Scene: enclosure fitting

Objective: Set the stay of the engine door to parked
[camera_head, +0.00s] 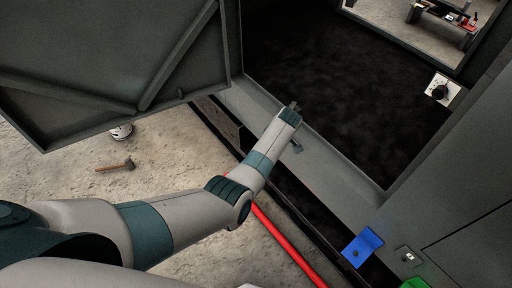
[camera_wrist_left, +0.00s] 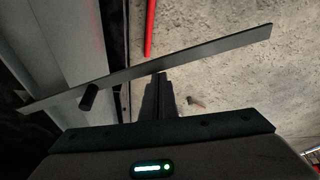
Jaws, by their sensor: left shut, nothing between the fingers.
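The engine door (camera_head: 120,60) stands open at the upper left, its braced inner face showing. My left gripper (camera_head: 295,106) is over the sill at the near edge of the dark engine opening. In the left wrist view a long flat grey bar (camera_wrist_left: 200,56), which looks like the stay, runs slantwise from the frame out over the ground. A short black peg or knob (camera_wrist_left: 88,97) is at the bar's left part. My left gripper (camera_wrist_left: 160,90) is shut and empty, its tips close to the bar; I cannot tell whether they touch. My right gripper is not in view.
The dark engine bay (camera_head: 340,90) lies open beyond the sill (camera_head: 335,165). A red pipe (camera_head: 290,247) runs along the ground below the sill. A hammer (camera_head: 115,165) lies on the ground under the door. A blue plate (camera_head: 361,247) is at the lower right.

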